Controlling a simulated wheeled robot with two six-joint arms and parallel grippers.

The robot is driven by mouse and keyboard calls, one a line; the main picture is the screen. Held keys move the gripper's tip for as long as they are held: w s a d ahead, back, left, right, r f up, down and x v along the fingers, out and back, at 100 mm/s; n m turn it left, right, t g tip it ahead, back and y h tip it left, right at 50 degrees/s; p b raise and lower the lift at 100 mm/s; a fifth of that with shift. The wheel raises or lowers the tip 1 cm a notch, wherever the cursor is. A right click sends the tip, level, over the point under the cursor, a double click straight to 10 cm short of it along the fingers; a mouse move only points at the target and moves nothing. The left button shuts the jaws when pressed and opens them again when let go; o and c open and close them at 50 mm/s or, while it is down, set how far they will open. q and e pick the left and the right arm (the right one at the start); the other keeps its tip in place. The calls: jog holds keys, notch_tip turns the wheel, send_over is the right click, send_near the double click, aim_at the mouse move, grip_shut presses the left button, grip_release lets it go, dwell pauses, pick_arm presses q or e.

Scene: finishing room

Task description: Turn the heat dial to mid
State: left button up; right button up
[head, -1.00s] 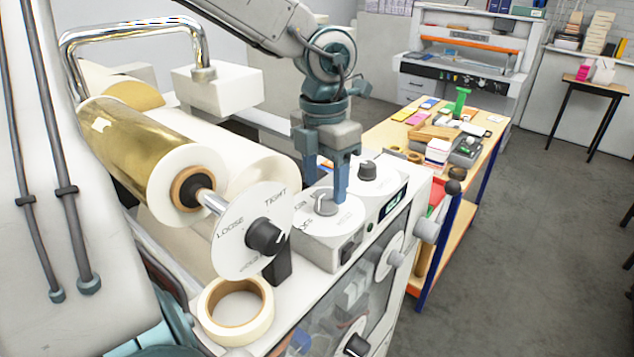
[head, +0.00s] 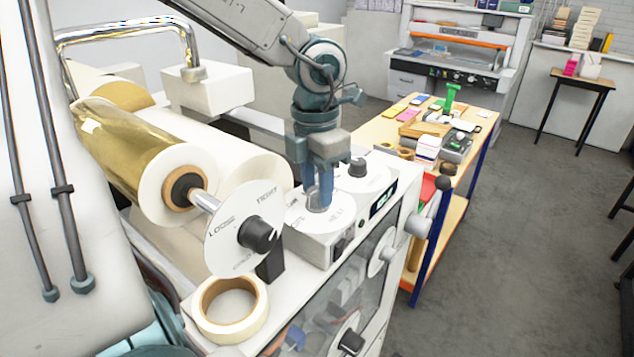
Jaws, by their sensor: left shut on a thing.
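A round white dial plate (head: 336,228) sits on a small white box on top of the laminating machine. Its grey knob (head: 317,204) is mostly hidden by my left gripper (head: 319,197). The gripper points straight down, with its blue fingers shut on the knob. The plate's lettering is partly covered and too small to read surely, so I cannot tell the knob's exact setting. My right gripper is out of view.
A dial (head: 358,167) with a dark knob stands just behind, beside a small display (head: 383,201). A LOOSE/TIGHT dial (head: 245,205) and a gold roll (head: 140,150) are at left. A tape roll (head: 262,312) lies in front. A cluttered bench (head: 385,128) stands behind.

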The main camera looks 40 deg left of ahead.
aim_at(315, 188)
pick_arm(q)
jog(key=shift+m, duration=1)
jog(key=o, duration=1)
jog(key=shift+r, duration=0.1)
jog(key=r, duration=1)
jog(key=shift+w+a+r, duration=0.15)
jog(key=shift+a+r, duration=0.05)
jog(key=shift+r, duration=0.05)
jog(key=shift+a, duration=0.1)
